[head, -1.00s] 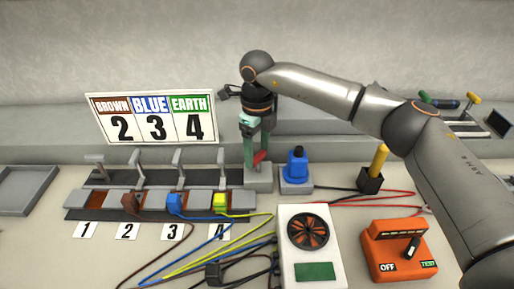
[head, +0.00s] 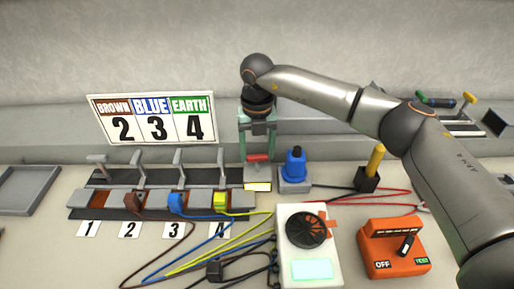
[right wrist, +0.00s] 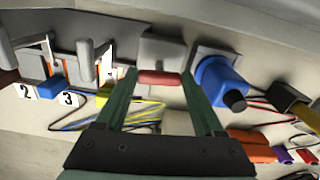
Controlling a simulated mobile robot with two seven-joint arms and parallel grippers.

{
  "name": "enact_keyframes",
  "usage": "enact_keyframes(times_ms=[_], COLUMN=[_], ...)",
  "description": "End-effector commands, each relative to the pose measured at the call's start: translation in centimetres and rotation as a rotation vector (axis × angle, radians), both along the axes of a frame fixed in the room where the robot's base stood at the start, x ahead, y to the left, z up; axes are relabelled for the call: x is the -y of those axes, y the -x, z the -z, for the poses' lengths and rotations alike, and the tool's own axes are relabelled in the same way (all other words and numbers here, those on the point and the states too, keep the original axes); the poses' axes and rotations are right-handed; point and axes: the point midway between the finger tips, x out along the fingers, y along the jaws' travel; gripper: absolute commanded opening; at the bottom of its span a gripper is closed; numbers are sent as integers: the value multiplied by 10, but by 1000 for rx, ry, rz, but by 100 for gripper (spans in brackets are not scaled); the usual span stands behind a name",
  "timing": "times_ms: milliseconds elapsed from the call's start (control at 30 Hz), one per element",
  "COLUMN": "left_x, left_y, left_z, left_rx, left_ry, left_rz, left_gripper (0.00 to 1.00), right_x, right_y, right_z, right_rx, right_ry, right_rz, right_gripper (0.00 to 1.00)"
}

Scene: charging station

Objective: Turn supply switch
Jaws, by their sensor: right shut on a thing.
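The supply switch is a grey block (head: 258,175) with a red handle (head: 258,158) on top, just right of the row of numbered terminals. The handle now lies level, left to right, and a pale strip glows at the block's front. My right gripper (head: 256,152) points down over it, one finger at each end of the handle. In the right wrist view the red handle (right wrist: 158,77) spans between the two green fingers, which are shut on it. My left gripper is not in view.
A blue knob unit (head: 295,166) stands close right of the switch. A white fan box (head: 309,248) with a bright screen and an orange tester (head: 393,249) are in front. Clamped brown, blue and yellow-green wires sit at left, below a sign (head: 153,117). Loose cables cross the table.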

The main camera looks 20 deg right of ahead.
Motion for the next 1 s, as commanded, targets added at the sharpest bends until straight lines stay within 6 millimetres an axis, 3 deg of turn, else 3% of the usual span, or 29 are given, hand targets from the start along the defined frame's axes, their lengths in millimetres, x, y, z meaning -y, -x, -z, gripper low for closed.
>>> enact_keyframes(times_ms=[300,800,833,1000], left_x=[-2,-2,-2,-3], left_y=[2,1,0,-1], left_z=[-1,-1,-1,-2], left_rx=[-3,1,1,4], left_ry=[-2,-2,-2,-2], left_rz=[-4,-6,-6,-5], left_gripper=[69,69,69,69], right_x=[0,1,1,1], right_y=[-1,-1,-1,-1], right_z=[-2,-2,-2,-1], right_rx=[4,5,5,3], right_ry=[-1,-1,-1,0], right_rz=[102,119,119,117], right_gripper=[14,14,73,92])
